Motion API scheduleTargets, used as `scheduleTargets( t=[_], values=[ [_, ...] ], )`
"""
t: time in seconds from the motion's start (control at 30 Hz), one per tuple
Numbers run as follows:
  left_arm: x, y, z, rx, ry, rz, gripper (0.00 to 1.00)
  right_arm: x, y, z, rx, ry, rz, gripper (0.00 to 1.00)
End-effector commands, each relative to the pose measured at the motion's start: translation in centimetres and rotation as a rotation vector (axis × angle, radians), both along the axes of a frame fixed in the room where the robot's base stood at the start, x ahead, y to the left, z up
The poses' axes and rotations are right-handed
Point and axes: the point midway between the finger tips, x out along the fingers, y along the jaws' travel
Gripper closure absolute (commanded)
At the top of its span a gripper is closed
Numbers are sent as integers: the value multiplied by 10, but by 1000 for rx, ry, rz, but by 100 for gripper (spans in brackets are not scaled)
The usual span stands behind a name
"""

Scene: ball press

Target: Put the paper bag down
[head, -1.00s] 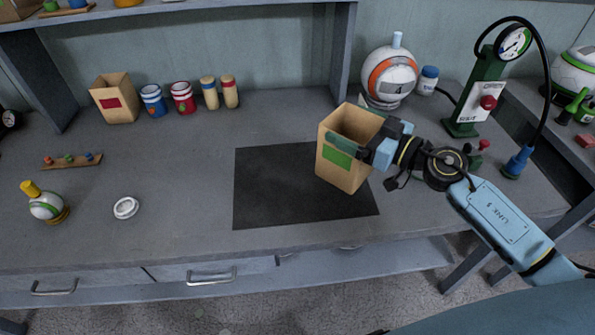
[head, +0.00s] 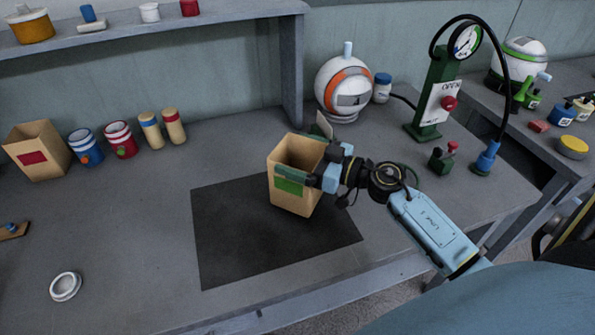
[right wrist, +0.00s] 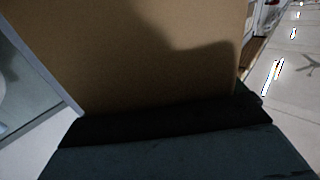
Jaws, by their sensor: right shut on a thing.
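An open-topped brown paper bag (head: 289,199) with a green label stands upright at the upper right part of a dark mat (head: 225,245) in the head view. My right gripper (head: 322,177) is shut on the bag's right side. I cannot tell whether the bag's bottom touches the mat. In the right wrist view the bag's brown side (right wrist: 150,60) fills most of the picture above the dark fingers. My left gripper is not in view.
Another paper bag (head: 45,155) with a red label stands at the left, beside striped cans (head: 120,140) and two tan cylinders (head: 173,127). A white-orange ball machine (head: 345,88) and a green gauge stand (head: 434,95) are behind right. A white ring (head: 66,286) lies front left.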

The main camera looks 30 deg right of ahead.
Motion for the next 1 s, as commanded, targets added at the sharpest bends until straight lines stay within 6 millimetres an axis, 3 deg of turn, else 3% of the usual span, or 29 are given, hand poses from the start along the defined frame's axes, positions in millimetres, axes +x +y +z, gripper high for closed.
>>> scheduleTargets(
  t=[0.2, 0.4, 0.43, 0.47, 0.77, 1.0],
  values=[
    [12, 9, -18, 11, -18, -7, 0, 0, 0, -32, 3, 1, -1, 38],
    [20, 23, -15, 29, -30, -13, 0, 0, 0, -31, 0, 0, 0, 38],
    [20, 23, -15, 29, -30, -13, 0, 0, 0, -31, 1, 1, 0, 1],
    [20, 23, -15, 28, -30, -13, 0, 0, 0, -31, 1, 1, 0, 0],
    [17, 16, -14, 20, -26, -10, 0, -4, -2, -31, 0, 2, 0, 0],
    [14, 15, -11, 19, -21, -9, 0, -39, -23, -32, -3, 6, 0, 0]
  ],
)
